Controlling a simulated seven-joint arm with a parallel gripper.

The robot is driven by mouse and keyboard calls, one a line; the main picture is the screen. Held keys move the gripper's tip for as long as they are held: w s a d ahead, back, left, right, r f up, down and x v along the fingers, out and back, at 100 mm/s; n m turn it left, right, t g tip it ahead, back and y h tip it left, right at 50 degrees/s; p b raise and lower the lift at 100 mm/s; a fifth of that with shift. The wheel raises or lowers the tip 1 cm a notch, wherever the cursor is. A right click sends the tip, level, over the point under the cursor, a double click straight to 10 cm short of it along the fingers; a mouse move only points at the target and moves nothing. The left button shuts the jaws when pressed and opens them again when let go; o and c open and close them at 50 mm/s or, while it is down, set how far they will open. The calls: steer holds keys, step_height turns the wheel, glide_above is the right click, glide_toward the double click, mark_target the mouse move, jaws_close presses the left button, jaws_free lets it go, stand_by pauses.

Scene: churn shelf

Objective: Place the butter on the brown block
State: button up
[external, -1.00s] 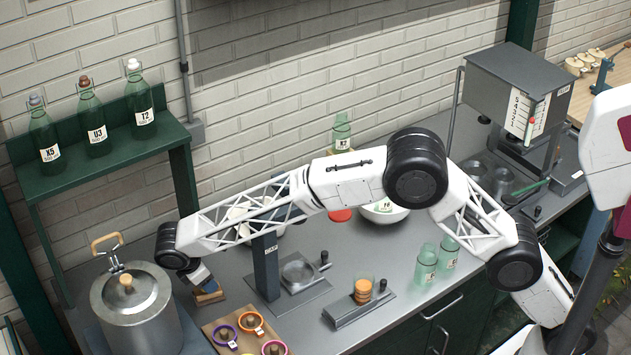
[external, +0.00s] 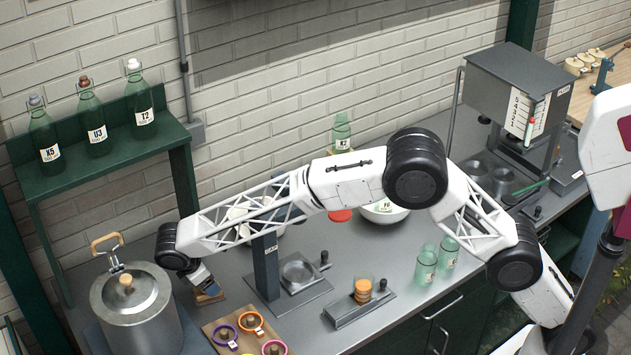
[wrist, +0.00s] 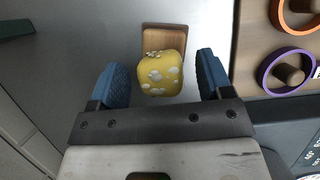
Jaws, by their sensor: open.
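The butter (wrist: 160,75) is a yellow, rounded block with white spots, seen in the wrist view. It overlaps the near part of the brown block (wrist: 163,38), a small wooden piece whose far part shows past it; the brown block also shows in the external view (external: 210,298). The butter appears to rest on the brown block, though the contact is hidden. My gripper (wrist: 160,82) is open, with one blue finger on each side of the butter and gaps to both. In the external view my gripper (external: 207,286) is low over the brown block, and the butter cannot be made out.
A metal churn (external: 138,310) stands close left of my gripper. A wooden tray (external: 211,328) with several coloured rings on pegs lies just in front. A dark post (external: 266,268) rises to the right. Bare counter lies around the brown block.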

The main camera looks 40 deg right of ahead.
steer(key=v, duration=1.2)
steer(key=shift+r, duration=0.15)
stand_by(0.7)
